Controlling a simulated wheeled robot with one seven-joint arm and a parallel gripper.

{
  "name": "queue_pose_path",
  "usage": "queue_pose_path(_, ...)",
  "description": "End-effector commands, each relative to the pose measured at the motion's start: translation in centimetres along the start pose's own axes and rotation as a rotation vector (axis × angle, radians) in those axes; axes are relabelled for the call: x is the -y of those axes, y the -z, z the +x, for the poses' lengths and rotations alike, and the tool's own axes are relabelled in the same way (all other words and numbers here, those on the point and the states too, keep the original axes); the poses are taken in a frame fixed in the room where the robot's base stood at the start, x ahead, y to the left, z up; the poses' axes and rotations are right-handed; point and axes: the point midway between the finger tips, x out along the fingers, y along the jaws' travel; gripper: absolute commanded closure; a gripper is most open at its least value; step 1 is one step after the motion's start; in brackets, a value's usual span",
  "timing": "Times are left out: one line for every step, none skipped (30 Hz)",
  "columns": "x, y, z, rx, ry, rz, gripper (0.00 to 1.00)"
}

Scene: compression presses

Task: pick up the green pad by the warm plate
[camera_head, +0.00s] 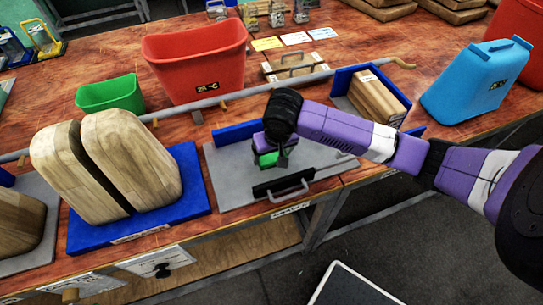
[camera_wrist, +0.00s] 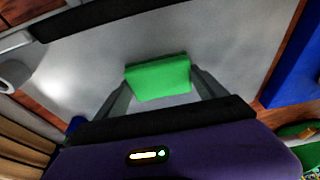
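The green pad (camera_wrist: 158,76) lies between my gripper's two fingers in the wrist view, above or on the bare grey plate (camera_wrist: 235,45). The fingers stand close along its left and right sides. I cannot tell whether they press on it. In the head view my gripper (camera_head: 272,150) points down over the grey plate (camera_head: 235,190), and part of the green pad (camera_head: 267,159) shows under it. The arm hides the rest of the pad. I cannot tell whether the pad touches the plate.
A dark bar with a metal handle (camera_head: 290,190) stands at the plate's front edge. A blue upright (camera_head: 235,132) stands behind the plate. Wooden blocks on a blue base (camera_head: 190,195) are at left. A wooden block in a blue holder (camera_head: 378,95) and a blue container (camera_head: 475,85) are at right.

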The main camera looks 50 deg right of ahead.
Motion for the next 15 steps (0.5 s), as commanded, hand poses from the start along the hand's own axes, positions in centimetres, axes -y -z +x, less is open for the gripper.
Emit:
queue_pose_path(0.0, 0.0, 0.0, 0.000, 0.000, 0.000, 0.57)
queue_pose_path(0.0, 0.0, 0.0, 0.000, 0.000, 0.000, 0.57)
queue_pose_path(0.0, 0.0, 0.0, 0.000, 0.000, 0.000, 0.57)
queue_pose_path(0.0, 0.0, 0.0, 0.000, 0.000, 0.000, 0.57)
queue_pose_path(0.0, 0.0, 0.0, 0.000, 0.000, 0.000, 0.57)
queue_pose_path(0.0, 0.0, 0.0, 0.000, 0.000, 0.000, 0.57)
queue_pose_path(0.0, 0.0, 0.0, 0.000, 0.000, 0.000, 0.57)
queue_pose_path(0.0, 0.0, -0.1, 0.000, 0.000, 0.000, 0.57)
queue_pose_path(0.0, 0.1, -0.2, 0.000, 0.001, 0.000, 0.57)
queue_pose_path(0.0, 0.1, -0.3, 0.000, 0.001, 0.000, 0.57)
queue_pose_path(0.0, 0.1, -0.4, -0.001, 0.001, 0.001, 0.57)
queue_pose_path(0.0, 0.2, -0.7, 0.000, 0.001, 0.001, 0.57)
queue_pose_path(0.0, 0.3, -0.9, 0.000, 0.001, 0.001, 0.57)
queue_pose_path(0.1, 0.3, -1.2, -0.001, 0.002, 0.000, 0.57)
queue_pose_path(0.1, 0.5, -1.6, -0.001, 0.002, 0.000, 0.57)
